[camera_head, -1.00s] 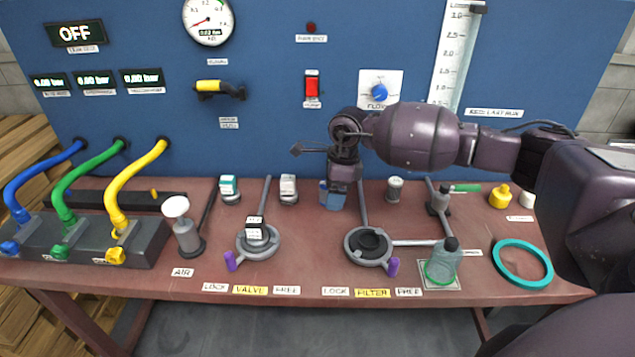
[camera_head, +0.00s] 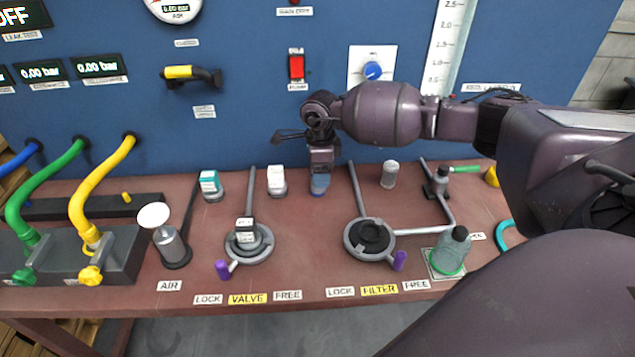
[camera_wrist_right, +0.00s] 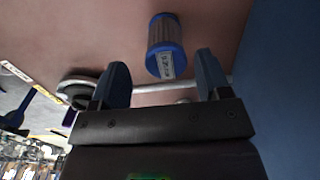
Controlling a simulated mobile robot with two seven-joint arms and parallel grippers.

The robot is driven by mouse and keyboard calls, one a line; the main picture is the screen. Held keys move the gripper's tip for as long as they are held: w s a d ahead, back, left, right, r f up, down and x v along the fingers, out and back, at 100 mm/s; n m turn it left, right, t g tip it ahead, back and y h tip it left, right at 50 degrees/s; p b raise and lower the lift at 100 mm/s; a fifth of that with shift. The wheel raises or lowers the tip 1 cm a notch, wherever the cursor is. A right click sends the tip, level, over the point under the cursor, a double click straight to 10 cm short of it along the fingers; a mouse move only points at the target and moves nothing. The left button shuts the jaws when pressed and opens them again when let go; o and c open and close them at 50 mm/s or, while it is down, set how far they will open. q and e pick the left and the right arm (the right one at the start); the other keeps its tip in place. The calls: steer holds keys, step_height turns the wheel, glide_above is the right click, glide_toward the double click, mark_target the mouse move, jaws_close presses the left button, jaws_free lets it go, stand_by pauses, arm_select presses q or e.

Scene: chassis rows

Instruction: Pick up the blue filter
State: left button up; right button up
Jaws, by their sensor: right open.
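The blue filter (camera_wrist_right: 166,46) shows in the right wrist view as a short cylinder with blue end caps, a tan-grey middle and a white label. It lies across the gap between the fingertips of my right gripper (camera_wrist_right: 162,72), with clear space on both sides. My right gripper is open and empty. In the head view my right gripper (camera_head: 320,182) points down at the back of the bench. A blue patch shows at its lower end; I cannot tell there whether it is the filter or a finger. My left gripper is not in view.
A white-capped can (camera_head: 277,181) and a teal-capped can (camera_head: 211,186) stand left of the gripper; a grey can (camera_head: 389,174) stands right. The round filter housing (camera_head: 370,238) sits in front. A blue panel (camera_head: 250,120) rises behind.

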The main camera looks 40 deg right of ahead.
steer(key=f, duration=0.4)
steer(key=shift+w+f+b, duration=0.15)
steer(key=shift+w+b, duration=0.15)
steer(key=shift+w, duration=0.05)
steer(key=shift+f, duration=0.3)
steer(key=c, duration=1)
steer(key=shift+r, duration=0.25)
step_height(320, 180, up, 20)
steer(key=p, duration=0.1)
steer(key=shift+f+p, duration=0.25)
steer(key=shift+p, duration=0.15)
